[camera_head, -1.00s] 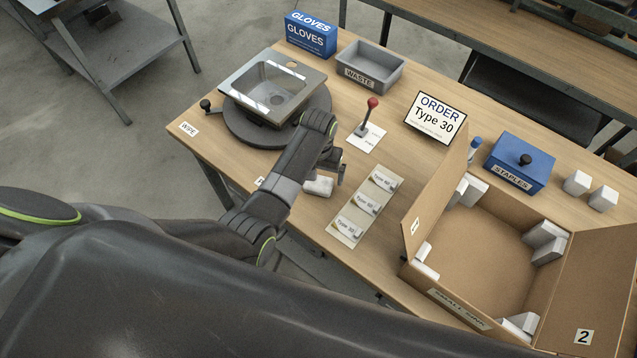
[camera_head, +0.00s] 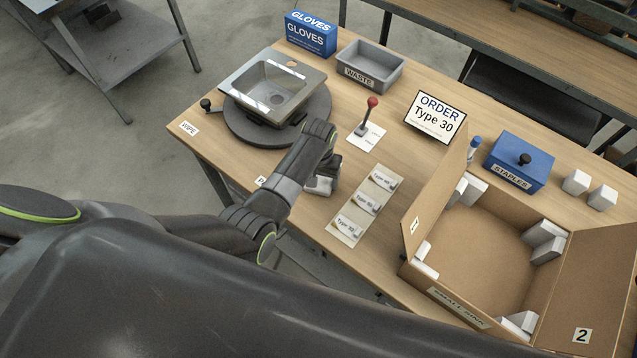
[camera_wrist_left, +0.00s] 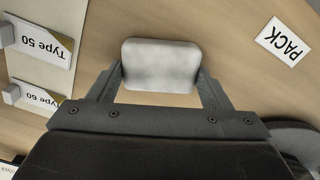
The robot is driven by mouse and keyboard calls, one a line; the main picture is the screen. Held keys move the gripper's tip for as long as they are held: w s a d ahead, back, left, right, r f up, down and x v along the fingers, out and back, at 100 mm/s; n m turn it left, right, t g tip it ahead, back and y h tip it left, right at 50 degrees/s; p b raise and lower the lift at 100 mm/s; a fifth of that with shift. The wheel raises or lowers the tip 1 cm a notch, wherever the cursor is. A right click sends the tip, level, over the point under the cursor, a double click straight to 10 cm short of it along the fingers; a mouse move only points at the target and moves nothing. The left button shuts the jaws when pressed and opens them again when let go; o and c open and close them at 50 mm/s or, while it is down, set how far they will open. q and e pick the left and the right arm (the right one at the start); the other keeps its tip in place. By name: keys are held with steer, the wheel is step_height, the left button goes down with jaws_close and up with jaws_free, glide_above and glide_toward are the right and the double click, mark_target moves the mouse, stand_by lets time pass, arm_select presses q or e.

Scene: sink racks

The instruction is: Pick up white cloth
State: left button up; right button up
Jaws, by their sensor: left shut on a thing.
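The white cloth (camera_wrist_left: 160,64) is a small, pale, rounded pad. It sits between the two fingers of my left gripper (camera_wrist_left: 161,76) in the left wrist view, with a finger against each side. In the head view the cloth (camera_head: 318,188) shows as a small white patch under my left gripper (camera_head: 323,182), near the table's front edge. My left gripper is shut on it. I cannot tell whether the cloth is clear of the tabletop. My right gripper is not in view.
A card with type labels (camera_head: 350,225) lies just right of the gripper. A steel sink (camera_head: 270,88) rests on a round turntable (camera_head: 240,127) behind. A red-knobbed lever (camera_head: 368,115) stands nearby. An open carton (camera_head: 480,235) fills the table's right side.

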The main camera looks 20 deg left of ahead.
mark_target(319, 181)
arm_select(q)
steer(key=shift+r, duration=0.1)
step_height(319, 181, up, 10)
steer(key=shift+f+b, duration=0.1)
steer(key=shift+b, duration=0.2)
stand_by(0.3)
